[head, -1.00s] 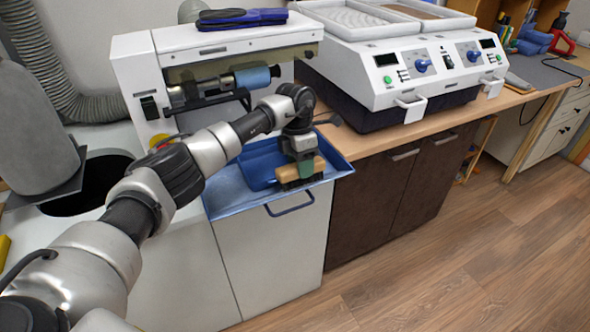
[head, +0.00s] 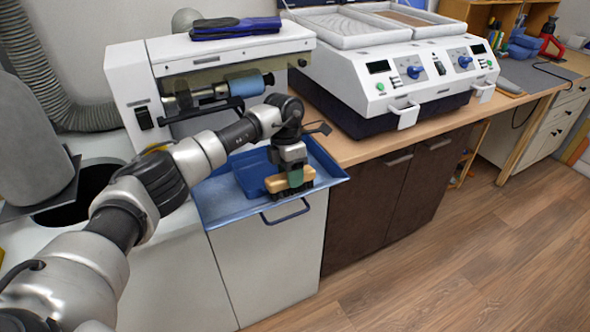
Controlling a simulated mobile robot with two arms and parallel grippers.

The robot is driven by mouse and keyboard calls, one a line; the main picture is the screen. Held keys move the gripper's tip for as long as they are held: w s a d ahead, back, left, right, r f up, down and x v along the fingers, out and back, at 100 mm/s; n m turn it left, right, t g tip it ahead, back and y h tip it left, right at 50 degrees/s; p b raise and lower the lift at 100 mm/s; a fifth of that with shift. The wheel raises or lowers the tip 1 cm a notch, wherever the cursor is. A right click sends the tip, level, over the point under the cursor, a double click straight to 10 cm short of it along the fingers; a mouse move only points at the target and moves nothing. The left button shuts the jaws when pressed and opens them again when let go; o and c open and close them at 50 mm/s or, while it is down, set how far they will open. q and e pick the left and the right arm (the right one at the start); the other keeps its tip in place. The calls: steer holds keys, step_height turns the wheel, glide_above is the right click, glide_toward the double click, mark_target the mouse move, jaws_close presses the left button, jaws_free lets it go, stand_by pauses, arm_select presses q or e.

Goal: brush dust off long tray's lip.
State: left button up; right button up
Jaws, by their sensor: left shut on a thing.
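The long tray (head: 226,209) is blue and sits on top of the white cabinet, below the grinding machine. Its surface near the front lip looks paler, perhaps dusty. My left gripper (head: 294,179) points down over the tray's right front part. It is shut on a brush (head: 275,185) with a tan wooden block and dark bristles. The bristles are at or just above the front lip; I cannot tell whether they touch. My arm hides part of the tray's left side. My right gripper is not in view.
The white grinding machine (head: 185,57) with a blue roller stands behind the tray. A white two-station press (head: 400,70) stands on the wooden counter to the right. A dark round opening (head: 82,196) is at the left. A handle (head: 286,212) juts from the cabinet front.

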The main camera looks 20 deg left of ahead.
mark_target(272, 179)
arm_select(q)
steer(key=shift+s+a+p, duration=0.5)
steer(key=shift+s+a, duration=0.1)
steer(key=shift+s, duration=0.05)
steer(key=shift+s+a+f, duration=0.1)
steer(key=shift+s+a, duration=0.25)
steer(key=shift+s, duration=0.15)
steer(key=shift+s+a+p, duration=0.65)
steer(key=shift+s+p, duration=0.05)
steer(key=shift+s, duration=0.05)
steer(key=shift+s+a+p, duration=0.4)
steer(key=shift+s+a, duration=0.5)
steer(key=shift+s, duration=0.1)
steer(key=shift+s+a+p, duration=0.4)
steer(key=shift+s+a, duration=1)
steer(key=shift+s, duration=0.3)
steer(key=shift+w, duration=0.1)
step_height(272, 179, up, 8)
steer(key=p, duration=0.5)
